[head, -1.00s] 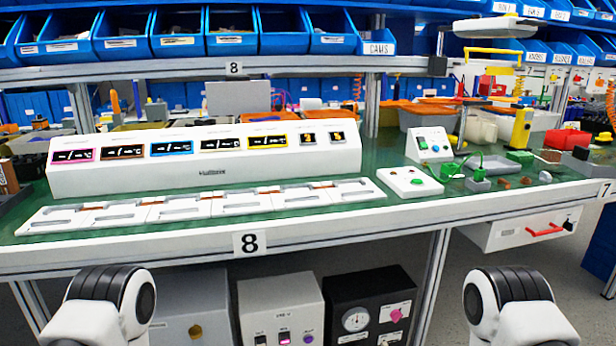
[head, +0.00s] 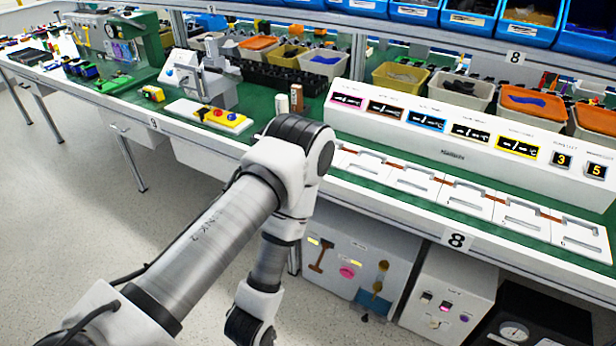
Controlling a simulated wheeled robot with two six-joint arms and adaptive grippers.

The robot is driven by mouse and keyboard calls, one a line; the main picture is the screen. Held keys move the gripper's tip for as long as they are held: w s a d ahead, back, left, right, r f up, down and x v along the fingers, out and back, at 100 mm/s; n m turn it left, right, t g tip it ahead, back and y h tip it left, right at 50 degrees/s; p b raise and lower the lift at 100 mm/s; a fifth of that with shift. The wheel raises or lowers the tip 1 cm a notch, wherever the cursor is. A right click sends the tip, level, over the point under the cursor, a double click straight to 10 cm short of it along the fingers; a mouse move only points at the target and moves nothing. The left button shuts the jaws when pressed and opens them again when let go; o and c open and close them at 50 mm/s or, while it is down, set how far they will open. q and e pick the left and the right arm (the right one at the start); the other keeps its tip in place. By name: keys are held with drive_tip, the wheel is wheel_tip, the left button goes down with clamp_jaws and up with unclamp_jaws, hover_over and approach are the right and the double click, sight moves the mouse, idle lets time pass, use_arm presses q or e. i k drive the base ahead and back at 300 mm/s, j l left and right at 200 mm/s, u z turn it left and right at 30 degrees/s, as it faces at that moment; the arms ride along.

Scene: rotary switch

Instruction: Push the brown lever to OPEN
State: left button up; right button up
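The brown lever (head: 319,256) is on the front of a light grey box (head: 345,235) under the bench, left of a pink knob (head: 347,272). It looks like a T-shaped handle on a slightly slanted stem. Small yellow marks sit above it, too small to read, so I cannot tell its labelled position. My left arm comes in from the lower left, bends at the bench edge and reaches down to the left of the box. Its gripper is not visible. My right gripper is not in view.
A gold-coloured control (head: 378,283) is on the same box's right side. A second grey box (head: 450,300) and a black box with a gauge (head: 530,325) stand further right. The bench (head: 400,215) overhangs them. Open floor (head: 90,240) lies to the left.

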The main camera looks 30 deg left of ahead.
sight(326, 246)
drive_tip(key=u, duration=0.95)
drive_tip(key=j+u, duration=0.75)
drive_tip(key=i+l, duration=0.05)
drive_tip(key=l, duration=0.05)
